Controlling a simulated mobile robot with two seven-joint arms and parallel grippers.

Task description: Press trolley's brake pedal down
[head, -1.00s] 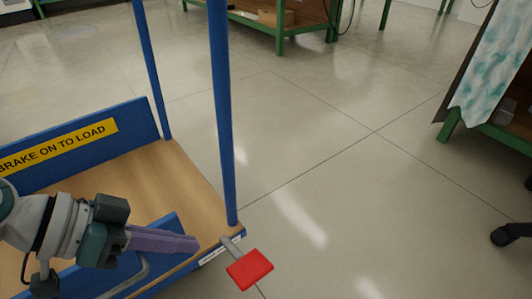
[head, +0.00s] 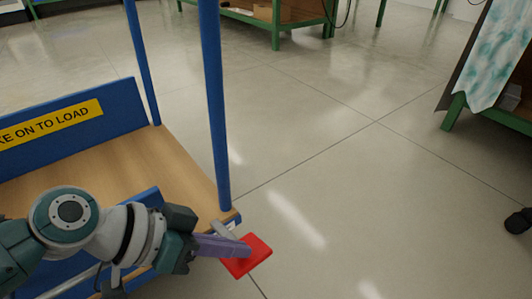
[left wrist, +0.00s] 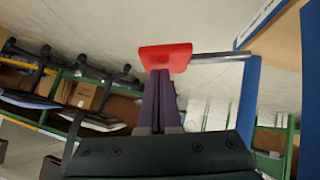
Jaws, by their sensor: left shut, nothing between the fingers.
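The trolley's red brake pedal (head: 252,260) sticks out on a grey lever from the corner of the trolley (head: 180,180), near the foot of a blue post. My left gripper (head: 245,251) is shut and empty, and its purple fingertips are over the pedal's left part in the head view. In the left wrist view the fingertips (left wrist: 159,74) meet the red pedal (left wrist: 165,57), and the lever runs off to the right. I cannot tell for certain whether they touch it. My right gripper is not in view.
The trolley has blue posts (head: 214,110) and a blue panel with a yellow label (head: 50,123). Open floor (head: 340,180) lies right of it. Green-framed benches (head: 275,25) stand at the back and right. A dark foot or caster (head: 518,221) shows at the right edge.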

